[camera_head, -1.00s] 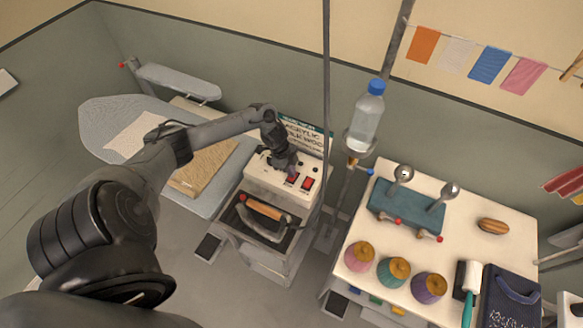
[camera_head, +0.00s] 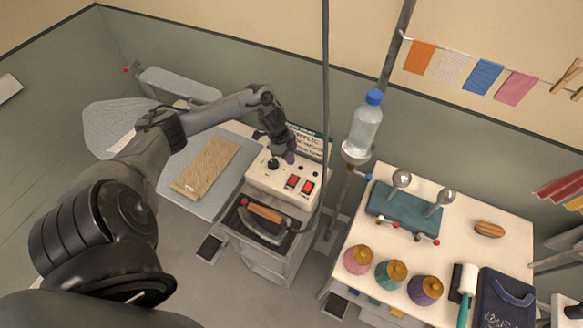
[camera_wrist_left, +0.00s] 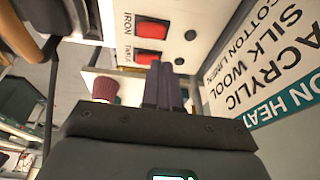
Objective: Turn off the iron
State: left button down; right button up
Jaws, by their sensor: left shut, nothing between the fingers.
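The white control box (camera_head: 262,179) carries two red rocker switches, the left one (camera_head: 292,182) and the right one (camera_head: 307,187). In the left wrist view one switch (camera_wrist_left: 151,29) is labelled IRON and the other (camera_wrist_left: 147,58) appears labelled TABLE. I cannot tell which way either rocker is tipped. The iron (camera_head: 262,229), with a wooden handle, rests on the dark stand in front of the box. My left gripper (camera_head: 289,158) is shut and empty over the rear of the box, behind the switches and apart from them. My right gripper is not in view.
A black knob (camera_head: 273,163) stands on the box, left of the gripper. A fabric-heat sign (camera_wrist_left: 265,65) is behind it. A vertical pole and bottle (camera_head: 364,128) are to the right. The ironing board (camera_head: 115,118) is left; a white table (camera_head: 465,218) is right.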

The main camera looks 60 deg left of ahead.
pick_arm(q)
jog(key=shift+w+a+b+v, duration=0.1)
jog(key=shift+w+b+v, duration=0.1)
jog(key=shift+v, duration=0.65)
jog(key=shift+w+a+b+v, duration=0.1)
jog(key=shift+w+v, duration=0.05)
jog(key=shift+v, duration=0.7)
jog(key=shift+w+a+b+v, duration=0.1)
jog(key=shift+w+v, duration=0.1)
jog(key=shift+v, duration=0.65)
